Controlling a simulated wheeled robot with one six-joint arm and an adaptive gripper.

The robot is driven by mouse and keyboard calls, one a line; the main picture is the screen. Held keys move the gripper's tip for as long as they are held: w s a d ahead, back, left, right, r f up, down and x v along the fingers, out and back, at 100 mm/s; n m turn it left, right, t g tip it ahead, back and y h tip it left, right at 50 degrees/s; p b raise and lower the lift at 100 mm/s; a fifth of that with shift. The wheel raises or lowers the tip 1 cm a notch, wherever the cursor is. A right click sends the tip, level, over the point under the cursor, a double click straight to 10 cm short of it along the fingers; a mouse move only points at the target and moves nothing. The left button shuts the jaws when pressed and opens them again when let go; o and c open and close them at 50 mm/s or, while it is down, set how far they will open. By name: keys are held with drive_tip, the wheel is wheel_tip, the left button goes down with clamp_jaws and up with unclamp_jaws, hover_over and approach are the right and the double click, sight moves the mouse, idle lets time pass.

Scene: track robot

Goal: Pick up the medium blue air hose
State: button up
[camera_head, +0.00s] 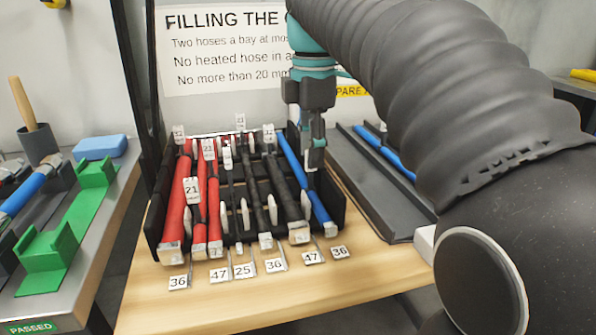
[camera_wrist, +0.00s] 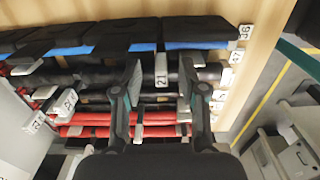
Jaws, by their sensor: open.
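A blue hose (camera_head: 303,175) lies at the right end of the black rack (camera_head: 337,193), slanting from back to front with a light end fitting. In the wrist view the blue hose (camera_wrist: 203,44) crosses near the top, partly covered by dark rack parts. My gripper (camera_head: 314,160) hangs over the back right of the rack, close to this hose. In the wrist view my gripper (camera_wrist: 161,88) has its fingers apart, above the black hoses. Nothing is seen held. Another blue hose (camera_head: 383,152) lies in the grey tray (camera_head: 350,190). I cannot tell which blue hose is medium.
Red hoses (camera_head: 177,205) and black hoses (camera_head: 282,190) fill the rack's other bays. Number tags (camera_head: 245,269) line its front. At left are a blue-ended hose (camera_head: 22,190), green cradles (camera_head: 95,175) and a blue block (camera_head: 99,147). The wooden tabletop (camera_head: 270,300) is clear in front.

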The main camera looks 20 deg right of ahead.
sight(311, 188)
drive_tip(key=shift+f+b, duration=0.45)
drive_tip(key=shift+f, duration=2.35)
clamp_jaws()
